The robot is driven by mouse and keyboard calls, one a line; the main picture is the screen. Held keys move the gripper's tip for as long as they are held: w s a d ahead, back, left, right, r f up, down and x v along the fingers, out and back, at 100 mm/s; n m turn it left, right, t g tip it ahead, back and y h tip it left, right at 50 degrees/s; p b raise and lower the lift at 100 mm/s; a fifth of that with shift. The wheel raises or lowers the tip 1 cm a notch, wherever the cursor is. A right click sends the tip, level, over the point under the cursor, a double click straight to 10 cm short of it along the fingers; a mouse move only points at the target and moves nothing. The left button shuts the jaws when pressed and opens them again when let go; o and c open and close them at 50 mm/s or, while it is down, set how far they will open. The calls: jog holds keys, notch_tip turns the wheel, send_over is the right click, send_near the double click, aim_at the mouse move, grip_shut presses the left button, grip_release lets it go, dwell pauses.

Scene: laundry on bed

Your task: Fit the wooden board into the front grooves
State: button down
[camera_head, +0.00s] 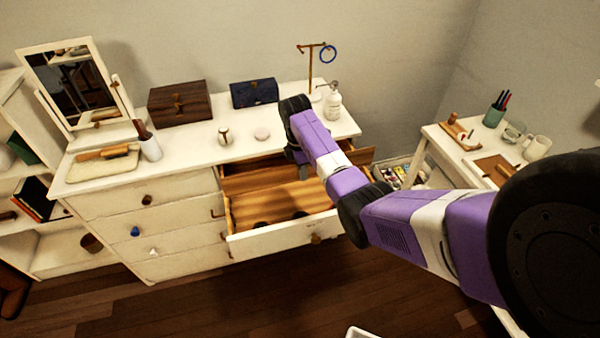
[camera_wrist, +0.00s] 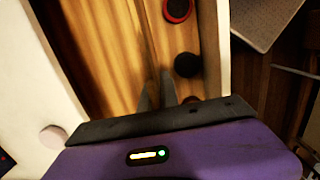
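The open drawer (camera_head: 270,237) of the white dresser has a wooden interior. A wooden board (camera_head: 262,182) stands on edge across it, towards the back. In the wrist view the board shows as a thin strip (camera_wrist: 149,45) running down to the fingertips. My gripper (camera_wrist: 157,88) is over the drawer, its two fingers close together on either side of this strip, and looks shut on it. The grooves cannot be made out clearly.
Several dark round items lie in the drawer, one with a red rim (camera_wrist: 177,9). The dresser top holds a brown box (camera_head: 180,103), a blue box (camera_head: 254,93), a pump bottle (camera_head: 332,104) and a mirror (camera_head: 75,85). A side table (camera_head: 440,140) stands right.

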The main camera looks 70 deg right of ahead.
dwell(0.3)
notch_tip(320, 180, down, 6)
jog(key=b, duration=0.3)
jog(key=shift+r+b, duration=0.1)
jog(key=shift+b, duration=0.25)
jog(key=shift+p, duration=0.7)
dwell(1.6)
jog(key=shift+f+b, duration=3.45)
jog(key=shift+f, duration=1.3)
